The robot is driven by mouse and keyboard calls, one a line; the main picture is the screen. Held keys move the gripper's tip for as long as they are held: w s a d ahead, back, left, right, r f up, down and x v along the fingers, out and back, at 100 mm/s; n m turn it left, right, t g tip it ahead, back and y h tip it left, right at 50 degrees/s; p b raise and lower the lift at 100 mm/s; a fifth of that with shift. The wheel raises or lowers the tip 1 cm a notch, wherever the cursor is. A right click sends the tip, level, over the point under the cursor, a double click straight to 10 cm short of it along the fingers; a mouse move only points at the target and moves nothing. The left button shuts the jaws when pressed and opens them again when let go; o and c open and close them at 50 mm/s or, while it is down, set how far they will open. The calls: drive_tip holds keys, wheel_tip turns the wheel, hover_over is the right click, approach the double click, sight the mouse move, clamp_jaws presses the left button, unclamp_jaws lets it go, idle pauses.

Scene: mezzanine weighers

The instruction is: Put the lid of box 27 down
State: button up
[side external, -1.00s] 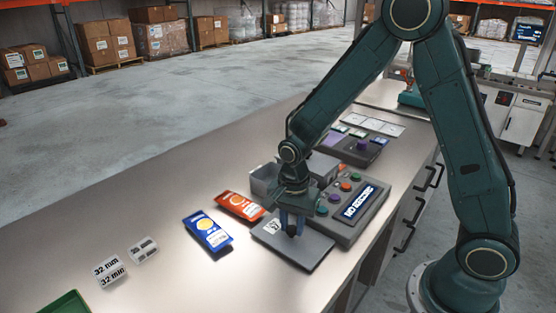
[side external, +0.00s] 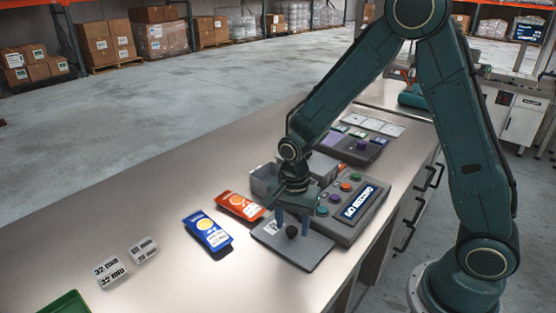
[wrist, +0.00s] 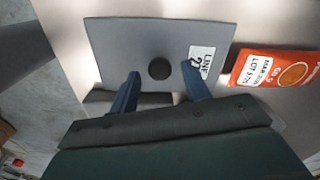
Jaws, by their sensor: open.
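The lid (side external: 312,252) is a flat grey plate with a round black knob (side external: 291,231) at its middle. It lies flat, seemingly on the bench top, in front of a grey open-topped box (side external: 262,183). In the wrist view the lid (wrist: 120,50) carries a white label (wrist: 201,60) reading LINE 27. My gripper (side external: 292,226) is over the lid. Its blue fingers are open, one on each side of the knob and clear of it. The inside of the box is mostly hidden by its walls and my wrist.
Blue (side external: 208,232) and orange-red (side external: 240,206) packets lie left of the lid. A grey console (side external: 345,228) with coloured buttons and a display stands close on its right. White labelled blocks and a green tray (side external: 66,305) are at lower left. The bench between is clear.

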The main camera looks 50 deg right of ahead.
sight(292, 228)
wheel_tip(292, 228, up, 12)
drive_tip(key=shift+f, duration=0.2)
idle(0.4)
idle(0.5)
drive_tip(key=s+d+r+n+t, duration=0.1)
drive_tip(key=s+r+n+t, duration=0.1)
drive_tip(key=s+r+n, duration=0.3)
drive_tip(key=s+d+r+n+t, duration=0.1)
drive_tip(key=s+r+n+t, duration=0.2)
drive_tip(key=s+n, duration=0.7)
drive_tip(key=s+r, duration=0.2)
drive_tip(key=s, duration=0.1)
drive_tip(key=shift+d+r+t, duration=0.3)
drive_tip(key=shift+d+r, duration=0.1)
